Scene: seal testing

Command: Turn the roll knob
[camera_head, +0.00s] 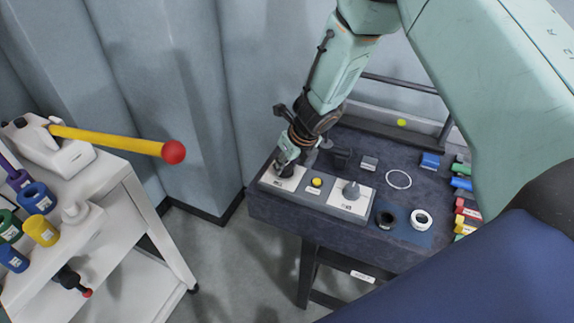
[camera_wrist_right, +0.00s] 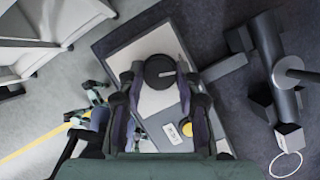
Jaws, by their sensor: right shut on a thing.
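My right gripper (camera_head: 286,166) comes down onto the left white plate (camera_head: 272,182) of a small control panel at the table's front left edge. It is shut on a dark round knob (camera_wrist_right: 160,70), with one finger on each side of it in the right wrist view (camera_wrist_right: 160,82). In the head view the gripper mostly hides this knob. A second, grey knob (camera_head: 351,189) stands free on the right white plate (camera_head: 340,203). The plate labels are too small to read. My left gripper is not in view.
A yellow button (camera_head: 317,182) sits between the plates. The dark table (camera_head: 262,207) also holds a white ring (camera_head: 421,218), a black ring (camera_head: 386,219) and several coloured blocks. A white cart (camera_head: 130,222) with a yellow lever (camera_head: 110,141) stands at left; floor lies between.

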